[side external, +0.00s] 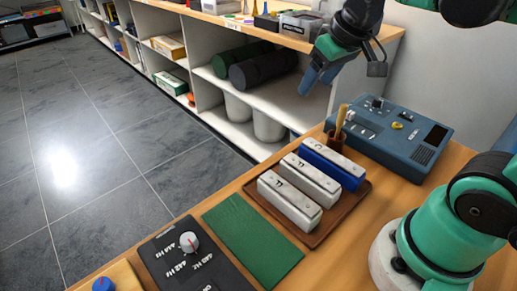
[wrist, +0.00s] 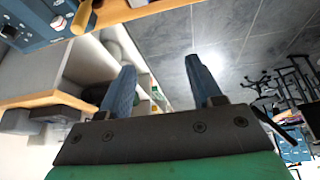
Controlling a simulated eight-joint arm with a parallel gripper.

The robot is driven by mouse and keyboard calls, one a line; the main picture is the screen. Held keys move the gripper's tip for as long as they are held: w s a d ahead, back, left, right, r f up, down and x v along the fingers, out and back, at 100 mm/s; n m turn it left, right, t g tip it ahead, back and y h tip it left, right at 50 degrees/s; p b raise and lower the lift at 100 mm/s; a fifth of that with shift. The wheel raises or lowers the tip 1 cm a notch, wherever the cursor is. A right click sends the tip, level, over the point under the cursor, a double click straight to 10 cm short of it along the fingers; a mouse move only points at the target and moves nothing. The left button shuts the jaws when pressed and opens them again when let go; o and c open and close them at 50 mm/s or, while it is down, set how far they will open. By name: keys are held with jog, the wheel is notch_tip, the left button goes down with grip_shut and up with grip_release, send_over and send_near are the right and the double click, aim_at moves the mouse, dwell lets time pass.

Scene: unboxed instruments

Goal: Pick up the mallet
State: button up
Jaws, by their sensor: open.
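In the wrist view a wooden stick (wrist: 82,16) shows at the top left edge, partly cut off. My gripper (side external: 309,84) hangs above and behind the cup, near the table's far edge, apart from the stick. In the wrist view its two blue fingers (wrist: 160,64) are spread with nothing between them.
A brown tray (side external: 321,236) holds several chime bars in front of the cup. A blue-grey device (side external: 408,151) stands right of the cup. A green mat (side external: 252,240) and black dial panel (side external: 185,262) lie nearer. Shelves (side external: 200,70) stand behind the table.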

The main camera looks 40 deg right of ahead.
aim_at(344, 104)
jog(key=d+g, duration=0.1)
jog(key=d, duration=0.2)
jog(key=d+m+g, duration=0.1)
jog(key=d+g, duration=0.1)
jog(key=d, duration=0.2)
jog(key=d+m+g, duration=0.1)
jog(key=d, duration=0.2)
jog(key=shift+s+d+f+g+y, duration=0.1)
jog(key=shift+d+f+g+y, duration=0.2)
jog(key=shift+d+g+y, duration=0.1)
notch_tip(344, 104, down, 6)
jog(key=shift+r, duration=0.25)
jog(key=shift+a+f, duration=0.1)
jog(key=shift+f, duration=2.85)
grip_shut()
